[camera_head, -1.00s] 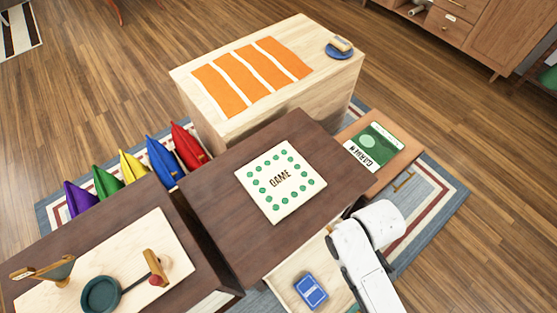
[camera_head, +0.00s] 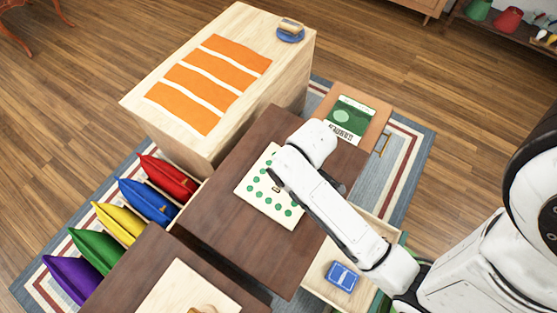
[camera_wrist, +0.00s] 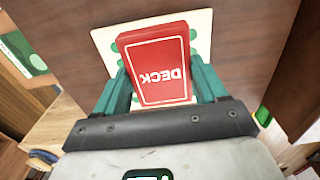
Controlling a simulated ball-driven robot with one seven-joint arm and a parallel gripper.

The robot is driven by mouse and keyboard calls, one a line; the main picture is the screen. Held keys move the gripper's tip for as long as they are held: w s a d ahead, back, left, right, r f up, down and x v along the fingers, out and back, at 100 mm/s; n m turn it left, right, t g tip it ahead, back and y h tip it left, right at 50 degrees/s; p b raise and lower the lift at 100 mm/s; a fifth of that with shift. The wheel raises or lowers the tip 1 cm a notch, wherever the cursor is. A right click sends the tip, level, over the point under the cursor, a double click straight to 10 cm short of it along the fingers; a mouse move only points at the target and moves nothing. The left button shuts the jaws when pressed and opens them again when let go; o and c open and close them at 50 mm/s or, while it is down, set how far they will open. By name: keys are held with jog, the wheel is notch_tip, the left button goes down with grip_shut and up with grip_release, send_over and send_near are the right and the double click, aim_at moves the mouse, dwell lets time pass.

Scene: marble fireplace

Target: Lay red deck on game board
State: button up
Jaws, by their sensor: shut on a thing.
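The red deck (camera_wrist: 155,60), a red box with the word DECK, is between the two teal fingers of my gripper (camera_wrist: 160,78) in the wrist view. The fingers are shut on its sides. The white game board (camera_head: 262,208), with green dots, lies on the dark brown table top (camera_head: 225,215). In the wrist view the board (camera_wrist: 105,42) shows behind the deck, which covers much of it. I cannot tell whether the deck touches the board. In the head view my arm covers the board's right part and hides the deck.
A blue deck (camera_head: 341,276) lies in a pale open drawer (camera_head: 318,268) at the front right. A green book (camera_head: 348,118) is on a side shelf behind the table. A pale cabinet with orange strips (camera_head: 205,80) stands behind. Colored cushions (camera_head: 165,178) line the left.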

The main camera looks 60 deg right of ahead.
jog(key=w+f, duration=0.2)
jog(key=w+d+f, duration=0.1)
jog(key=w+f, duration=0.4)
jog(key=shift+w+d+b, duration=0.1)
jog(key=shift+d+b, duration=0.2)
jog(key=shift+b, duration=0.1)
jog(key=shift+w+f, duration=0.15)
jog(key=shift+f, duration=1.5)
jog(key=shift+f+b, duration=0.15)
jog(key=shift+b, duration=0.15)
jog(key=o, duration=1.1)
